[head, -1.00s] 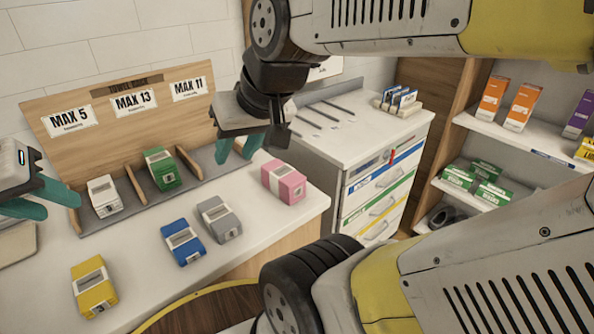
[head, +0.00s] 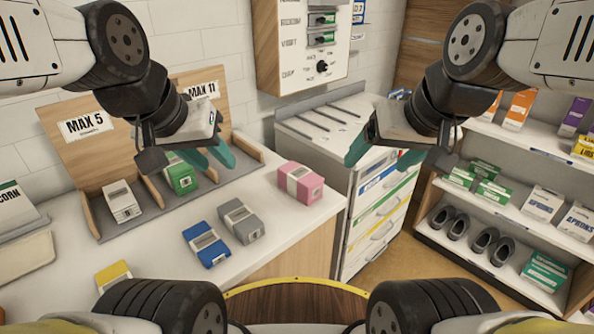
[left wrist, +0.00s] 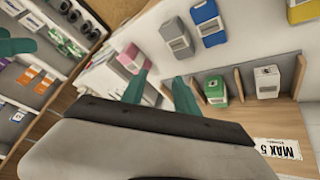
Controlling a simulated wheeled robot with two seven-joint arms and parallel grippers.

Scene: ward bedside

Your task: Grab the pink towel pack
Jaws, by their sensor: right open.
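The pink towel pack (head: 300,182), with a white band, lies on the white counter (head: 275,225) near its right end. It also shows in the left wrist view (left wrist: 132,58), just beyond the fingertips. My left gripper (head: 207,158) is open and empty, up and left of the pink pack in the head view, in front of the wooden rack. In the left wrist view my left gripper (left wrist: 160,90) has its teal fingers apart. My right gripper (head: 382,157) is open and empty, up and right of the pack, in front of the drawer cabinet.
Grey (head: 241,221) and blue (head: 206,244) packs lie left of the pink one. A yellow pack (head: 113,275) is nearer. White (head: 122,202) and green (head: 180,176) packs stand in the rack (head: 110,160). A drawer cabinet (head: 345,130) and stocked shelves (head: 500,200) are right.

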